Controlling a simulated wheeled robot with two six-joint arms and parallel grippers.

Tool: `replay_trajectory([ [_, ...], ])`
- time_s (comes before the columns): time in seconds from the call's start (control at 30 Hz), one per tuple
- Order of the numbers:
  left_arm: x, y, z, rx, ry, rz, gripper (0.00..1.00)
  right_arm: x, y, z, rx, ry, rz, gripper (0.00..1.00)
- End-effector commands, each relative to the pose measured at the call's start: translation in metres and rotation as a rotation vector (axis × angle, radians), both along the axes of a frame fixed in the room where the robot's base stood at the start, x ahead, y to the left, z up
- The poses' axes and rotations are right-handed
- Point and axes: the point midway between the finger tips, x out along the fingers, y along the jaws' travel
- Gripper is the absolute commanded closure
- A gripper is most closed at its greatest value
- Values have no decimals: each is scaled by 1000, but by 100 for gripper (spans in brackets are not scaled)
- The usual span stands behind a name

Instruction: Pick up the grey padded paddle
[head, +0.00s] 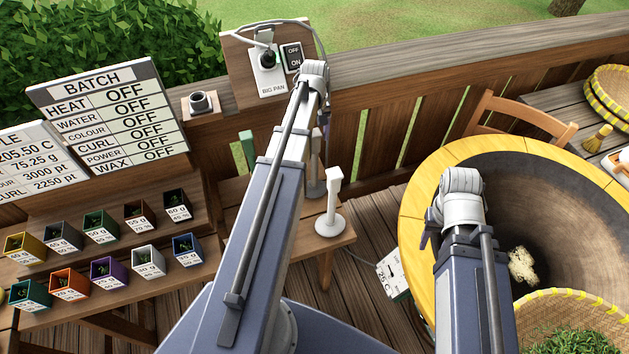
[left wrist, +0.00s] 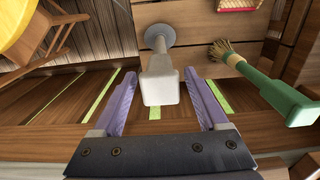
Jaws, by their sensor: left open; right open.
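The grey padded paddle (left wrist: 160,85) stands upright on the wooden bench, its round grey pad (left wrist: 160,36) down and its pale block handle toward the camera. In the head view the paddle (head: 316,188) is partly hidden behind my left arm. My left gripper (left wrist: 160,78) is open, with its purple fingers on either side of the handle and visible gaps to it. In the head view the left gripper (head: 320,112) is above the bench, mostly hidden by its wrist. My right gripper (head: 450,205) is over the big pan's rim, its fingers mostly hidden; it is open.
A white stand-like tool (head: 330,210) is close to the paddle, nearer me on the bench. The fence (head: 390,130) runs behind the bench. The big pan (head: 415,200) and a basket (head: 600,308) are at right.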

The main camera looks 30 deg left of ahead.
Motion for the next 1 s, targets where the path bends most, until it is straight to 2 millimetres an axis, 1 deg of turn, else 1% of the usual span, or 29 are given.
replay_trajectory([
  [0.1,0,0,1,0,0,0,24,0,0,1,0,0,0,50],
  [0.77,0,0,1,0,0,0,98,0,0,1,0,0,0,50],
  [0.8,0,0,1,0,0,0,100,0,0,1,0,0,0,50],
  [1.0,0,0,1,0,0,0,100,0,0,1,0,0,0,50],
])
